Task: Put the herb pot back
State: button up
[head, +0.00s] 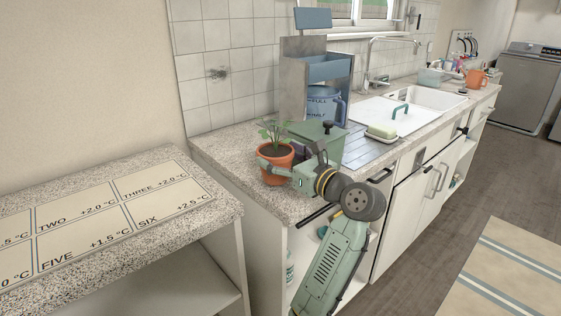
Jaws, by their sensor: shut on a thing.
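The herb pot (277,170) is a terracotta pot with dark soil and a small green plant. It is at the left end of the speckled kitchen counter (228,155), near the front corner. My gripper (277,168) is shut on the pot, with a finger showing at its left side and the gripper body at its right. The pot looks upright. Whether its base touches the counter is hard to tell. The far finger is partly hidden.
A green lidded box (318,140) stands close behind my gripper, before a grey shelf unit (297,85) with a blue jug (322,104). The sink (425,96) is farther right. A lower counter (215,222) at left carries a numbered mat (110,217).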

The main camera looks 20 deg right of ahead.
jog(key=shift+f, duration=0.65)
jog(key=shift+f, duration=0.15)
jog(key=o, duration=1.6)
jog(key=shift+f, duration=0.1)
jog(key=shift+o, duration=0.2)
jog(key=shift+r, duration=0.2)
jog(key=b+v, duration=0.2)
jog(key=v, duration=1)
jog(key=shift+a, duration=0.1)
